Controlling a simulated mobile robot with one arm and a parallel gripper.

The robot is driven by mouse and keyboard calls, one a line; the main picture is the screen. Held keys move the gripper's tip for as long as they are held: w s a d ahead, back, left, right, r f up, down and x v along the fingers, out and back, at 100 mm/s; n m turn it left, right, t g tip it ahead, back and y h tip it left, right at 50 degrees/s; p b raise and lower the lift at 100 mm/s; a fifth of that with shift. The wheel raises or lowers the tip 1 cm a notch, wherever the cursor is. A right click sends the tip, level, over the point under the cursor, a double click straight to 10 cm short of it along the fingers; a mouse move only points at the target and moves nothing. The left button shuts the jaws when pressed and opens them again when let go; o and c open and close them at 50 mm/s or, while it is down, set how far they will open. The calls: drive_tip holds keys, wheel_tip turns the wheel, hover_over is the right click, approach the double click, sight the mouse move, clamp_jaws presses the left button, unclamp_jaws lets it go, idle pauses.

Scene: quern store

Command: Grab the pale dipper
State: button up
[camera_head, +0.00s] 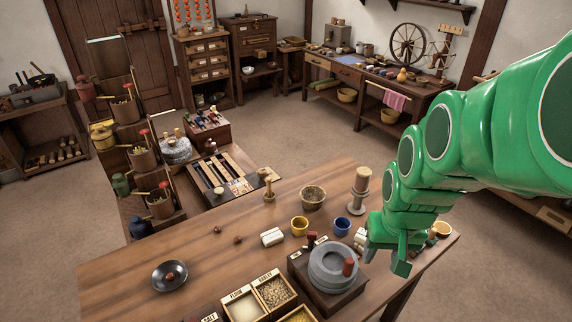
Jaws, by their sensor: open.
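My green gripper (386,262) hangs over the right part of the wooden table (215,255), fingers pointing down, jaws apart and nothing seen between them. I cannot make out a pale dipper with certainty. A small pale-brown round cup or bowl (442,230) sits near the table's right end, just right of my gripper and partly behind it; I cannot tell whether it has a handle. A pale wooden turned piece (268,182) stands at the table's back edge, far left of my gripper. My arm and gripper hide part of the table's right end.
A grey quern (333,268) stands left of my gripper. A blue cup (342,226), yellow cup (299,226), brown bowl (312,196) and candle-like stand (359,193) are close by. Grain boxes (273,289) line the front. The table's left part is mostly clear around a dark dish (169,275).

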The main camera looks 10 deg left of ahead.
drive_tip(key=w+a+f+n+t, duration=0.1)
drive_tip(key=w+a+f+t, duration=0.1)
drive_tip(key=w+a, duration=0.35)
drive_tip(key=w+a+f+t, duration=0.1)
drive_tip(key=w+a+f, duration=0.15)
drive_tip(key=w, duration=0.65)
drive_tip(key=n+t+y, duration=0.3)
drive_tip(key=t+y, duration=0.2)
drive_tip(key=t, duration=0.3)
approach(269, 183)
drive_tip(key=x, duration=0.3)
drive_tip(key=shift+x, duration=4)
drive_tip(key=shift+d, duration=0.1)
drive_tip(key=shift+c, duration=0.5)
clamp_jaws()
